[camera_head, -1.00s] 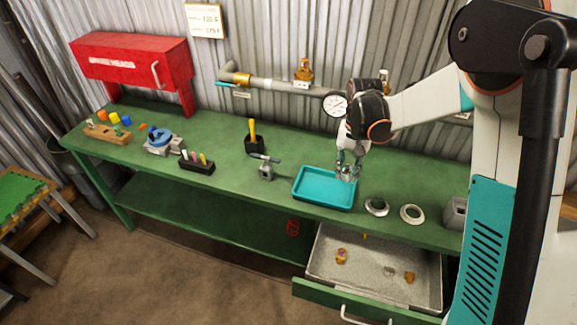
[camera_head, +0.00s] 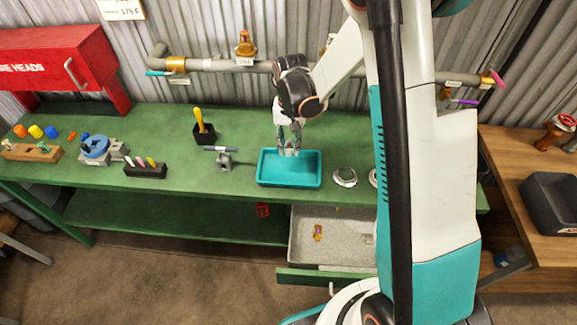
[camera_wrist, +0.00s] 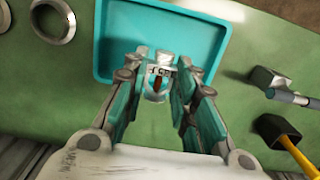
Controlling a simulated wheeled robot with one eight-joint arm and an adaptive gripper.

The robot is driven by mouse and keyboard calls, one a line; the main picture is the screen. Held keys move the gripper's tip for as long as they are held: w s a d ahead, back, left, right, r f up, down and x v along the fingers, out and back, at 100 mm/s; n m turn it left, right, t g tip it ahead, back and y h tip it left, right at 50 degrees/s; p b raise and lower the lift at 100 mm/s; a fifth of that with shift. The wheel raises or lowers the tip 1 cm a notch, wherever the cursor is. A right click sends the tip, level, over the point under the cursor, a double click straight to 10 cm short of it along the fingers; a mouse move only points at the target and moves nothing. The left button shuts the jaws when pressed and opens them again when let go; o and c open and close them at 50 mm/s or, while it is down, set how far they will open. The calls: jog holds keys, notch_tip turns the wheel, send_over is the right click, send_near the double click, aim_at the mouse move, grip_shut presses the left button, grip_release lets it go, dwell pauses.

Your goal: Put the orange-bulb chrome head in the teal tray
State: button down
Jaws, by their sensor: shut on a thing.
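The teal tray (camera_head: 308,181) lies on the green bench; its wide floor also shows in the wrist view (camera_wrist: 195,35). My gripper (camera_head: 289,150) points down over the tray's back half. In the wrist view my gripper (camera_wrist: 158,72) is shut on a small chrome head (camera_wrist: 155,94) with an orange-brown bulb in its frame. The fingers hold it on both sides, over the tray's near rim in that view. I cannot tell whether the head touches the tray. The rest of the tray floor looks empty.
White ring flanges (camera_head: 345,177) sit right of the tray. An open drawer (camera_head: 305,255) holding brass pieces juts out below. A pipe (camera_head: 215,66) runs behind.

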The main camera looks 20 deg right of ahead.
aim_at(289, 171)
notch_tip(289, 171, down, 10)
jog(key=shift+r+b, duration=0.1)
jog(key=shift+b, duration=0.9)
jog(key=c, duration=1.3)
grip_release()
jog(key=shift+f, duration=0.2)
